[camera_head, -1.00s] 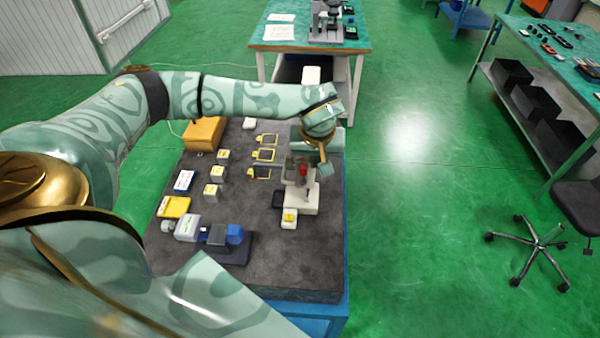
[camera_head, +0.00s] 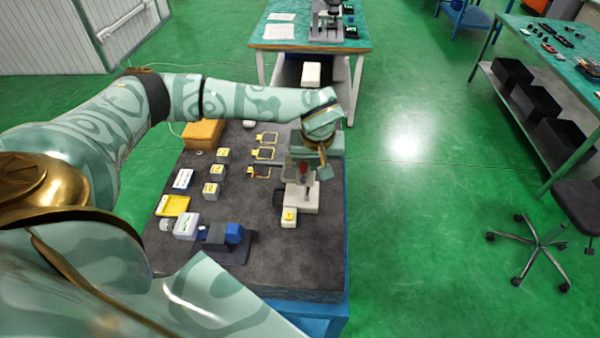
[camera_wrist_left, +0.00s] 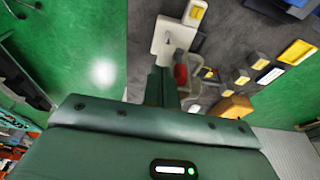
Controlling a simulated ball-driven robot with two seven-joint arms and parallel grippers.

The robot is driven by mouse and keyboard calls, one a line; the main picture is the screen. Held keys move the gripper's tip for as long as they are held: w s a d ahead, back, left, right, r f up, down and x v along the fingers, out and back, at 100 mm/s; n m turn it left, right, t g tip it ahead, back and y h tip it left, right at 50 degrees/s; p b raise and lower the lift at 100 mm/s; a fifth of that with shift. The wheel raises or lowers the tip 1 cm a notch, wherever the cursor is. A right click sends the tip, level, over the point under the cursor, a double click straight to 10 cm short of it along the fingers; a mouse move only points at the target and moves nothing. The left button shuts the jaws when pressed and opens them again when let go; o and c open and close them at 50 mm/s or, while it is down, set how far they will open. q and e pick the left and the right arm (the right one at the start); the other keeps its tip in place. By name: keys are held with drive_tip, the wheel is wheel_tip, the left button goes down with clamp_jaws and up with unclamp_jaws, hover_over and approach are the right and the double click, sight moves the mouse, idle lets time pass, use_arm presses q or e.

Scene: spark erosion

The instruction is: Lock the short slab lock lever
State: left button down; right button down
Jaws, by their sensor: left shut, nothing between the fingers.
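A small device with a white base (camera_head: 300,198) and a grey upper part stands at the right side of the dark table. It carries a red part (camera_head: 303,168), which also shows in the wrist view (camera_wrist_left: 181,75). I cannot tell for sure which part is the short slab lock lever. My left gripper (camera_head: 324,172) reaches down at the device's right side. In the wrist view its fingers (camera_wrist_left: 160,84) are together and empty, close beside the red part; contact cannot be told. The fingers and wrist hide part of the device. My right gripper is out of view.
A yellow-labelled block (camera_head: 289,217) stands just in front of the device. Several small labelled blocks, yellow frames (camera_head: 262,154), an orange box (camera_head: 203,134) and a blue-grey fixture (camera_head: 229,240) share the dark table (camera_head: 265,265). Open floor lies right of the table.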

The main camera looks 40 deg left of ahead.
use_arm(q)
drive_tip(key=shift+f, duration=0.25)
idle(0.3)
